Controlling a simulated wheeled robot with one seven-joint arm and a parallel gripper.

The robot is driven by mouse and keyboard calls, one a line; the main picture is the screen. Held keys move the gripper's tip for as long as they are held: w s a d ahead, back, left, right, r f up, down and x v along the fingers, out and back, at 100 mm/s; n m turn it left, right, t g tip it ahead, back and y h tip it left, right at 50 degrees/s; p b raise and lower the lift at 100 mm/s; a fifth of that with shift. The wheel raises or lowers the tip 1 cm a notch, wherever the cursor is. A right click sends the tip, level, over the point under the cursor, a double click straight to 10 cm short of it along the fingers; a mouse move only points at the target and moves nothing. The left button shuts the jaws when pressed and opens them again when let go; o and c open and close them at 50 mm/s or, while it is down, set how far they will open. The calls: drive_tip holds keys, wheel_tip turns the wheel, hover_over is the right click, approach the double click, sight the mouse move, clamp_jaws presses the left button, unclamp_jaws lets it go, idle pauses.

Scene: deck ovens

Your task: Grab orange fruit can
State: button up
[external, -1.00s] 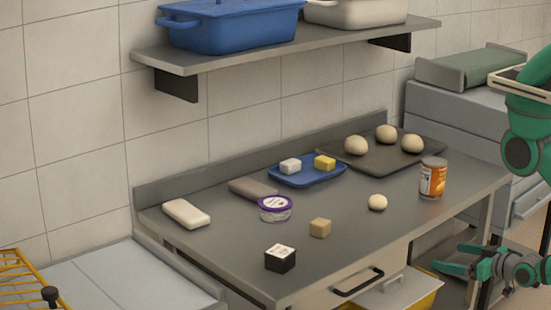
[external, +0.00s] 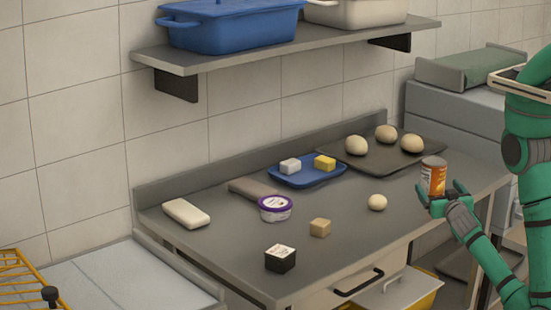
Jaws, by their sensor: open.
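The orange fruit can (external: 433,175) stands upright near the right end of the grey worktop (external: 345,225), with an orange and white label and a metal lid. My gripper (external: 437,194) is at the can's near side, its green fingers spread around the lower part of the can. The fingers are open and hide the can's base. I cannot tell whether they touch it.
A dough ball (external: 377,202) lies left of the can. A dark tray (external: 375,160) with dough balls is behind it. A blue tray (external: 300,181), a purple-lidded tub (external: 275,208) and small blocks sit further left. A shelf (external: 290,47) hangs above.

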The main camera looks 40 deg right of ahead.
sight(434, 169)
drive_tip(key=shift+w+d+r+m+g+h, duration=0.1)
drive_tip(key=shift+d+r+m+g+h, duration=0.1)
drive_tip(key=shift+d+r+m+h, duration=0.25)
drive_tip(key=shift+w+d+r+m+g+h, duration=0.1)
drive_tip(key=shift+d+m+g+h, duration=0.15)
drive_tip(key=shift+d, duration=0.4)
drive_tip(key=shift+w+d, duration=0.1)
drive_tip(key=shift+d, duration=0.1)
drive_tip(key=shift+x, duration=5.2)
drive_tip(key=shift+w+a, duration=0.15)
drive_tip(key=shift+a, duration=0.05)
drive_tip(key=shift+c, duration=0.4)
